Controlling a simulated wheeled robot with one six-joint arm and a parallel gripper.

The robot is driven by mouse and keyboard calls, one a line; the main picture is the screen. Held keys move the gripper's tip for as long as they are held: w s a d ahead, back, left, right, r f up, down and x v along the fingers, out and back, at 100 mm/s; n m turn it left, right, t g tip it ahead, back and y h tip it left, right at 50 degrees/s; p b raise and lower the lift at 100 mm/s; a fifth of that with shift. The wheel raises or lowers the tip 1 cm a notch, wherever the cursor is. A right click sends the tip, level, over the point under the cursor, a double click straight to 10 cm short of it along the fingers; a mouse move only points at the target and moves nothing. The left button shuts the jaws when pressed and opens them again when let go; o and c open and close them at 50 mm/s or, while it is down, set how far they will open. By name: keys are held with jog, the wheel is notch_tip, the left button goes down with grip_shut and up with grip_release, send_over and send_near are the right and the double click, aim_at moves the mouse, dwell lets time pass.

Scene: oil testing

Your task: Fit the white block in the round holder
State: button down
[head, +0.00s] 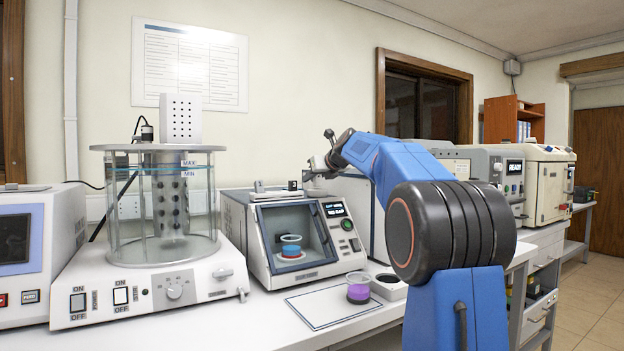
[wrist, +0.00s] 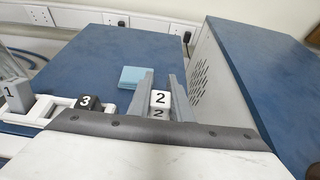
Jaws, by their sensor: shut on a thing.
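My gripper (wrist: 161,84) is shut on a white block (wrist: 160,99) marked 2, which sits between its two grey fingers in the wrist view. In the head view my gripper (head: 316,172) is above the right part of the window machine's top; the block cannot be made out there. A low white round piece (head: 390,287) with a dark opening, which looks like the round holder, stands on the bench right of the purple cup, apart from my gripper.
A grey block (wrist: 17,95) marked 1 and a black block (wrist: 88,103) marked 3 sit in a white rack (wrist: 42,111). A light blue square (wrist: 136,77) lies behind. A vented box (wrist: 222,78) rises at right. The purple cup (head: 358,291) stands on the bench.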

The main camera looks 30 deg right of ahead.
jog(key=shift+f, duration=0.95)
dwell(0.4)
jog(key=shift+f, duration=0.5)
jog(key=c, duration=1.5)
grip_release()
jog(key=shift+c, duration=0.2)
jog(key=shift+s, duration=0.1)
jog(key=v, duration=1.7)
jog(key=shift+r, duration=0.15)
